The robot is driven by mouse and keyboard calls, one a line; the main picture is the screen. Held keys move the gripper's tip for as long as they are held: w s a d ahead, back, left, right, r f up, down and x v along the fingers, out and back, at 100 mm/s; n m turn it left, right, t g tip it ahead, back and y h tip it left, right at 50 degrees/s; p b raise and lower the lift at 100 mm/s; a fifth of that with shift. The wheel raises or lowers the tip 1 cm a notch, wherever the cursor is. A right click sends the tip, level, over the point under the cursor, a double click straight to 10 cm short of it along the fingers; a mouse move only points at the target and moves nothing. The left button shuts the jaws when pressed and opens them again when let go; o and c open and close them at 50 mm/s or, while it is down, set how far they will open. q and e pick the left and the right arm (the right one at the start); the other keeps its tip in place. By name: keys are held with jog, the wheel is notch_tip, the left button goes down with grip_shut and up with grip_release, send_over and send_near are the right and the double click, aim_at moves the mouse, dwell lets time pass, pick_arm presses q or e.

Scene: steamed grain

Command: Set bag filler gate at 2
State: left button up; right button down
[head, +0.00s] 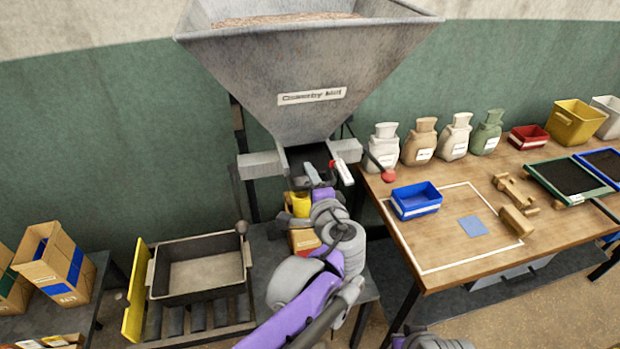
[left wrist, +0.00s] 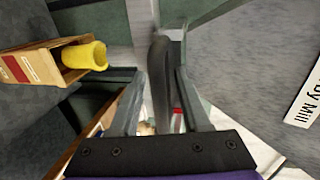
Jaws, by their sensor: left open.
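The bag filler is a grey metal hopper (head: 310,75) with grain in its top and a label on its front. Its outlet (head: 308,158) has a white scale plate with red marks (head: 343,172) on the right; the setting cannot be read. My left gripper (head: 318,182) is just below the outlet, hiding part of the gate. In the left wrist view, a dark grey curved bar (left wrist: 160,85) runs between the open fingers (left wrist: 155,105); contact cannot be told. A yellow bag mouth (head: 300,203) stands in a box below, also in the wrist view (left wrist: 88,56).
A red knob (head: 388,175) on a rod sits right of the outlet, near the wooden table (head: 440,245). Several filled sacks (head: 418,142) and a blue bin (head: 415,200) stand there. A metal tray (head: 200,272) is at the left.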

pick_arm(q)
jog(key=c, duration=0.6)
grip_shut()
jog(key=shift+s+f, duration=0.1)
jog(key=shift+f, duration=0.1)
dwell(0.7)
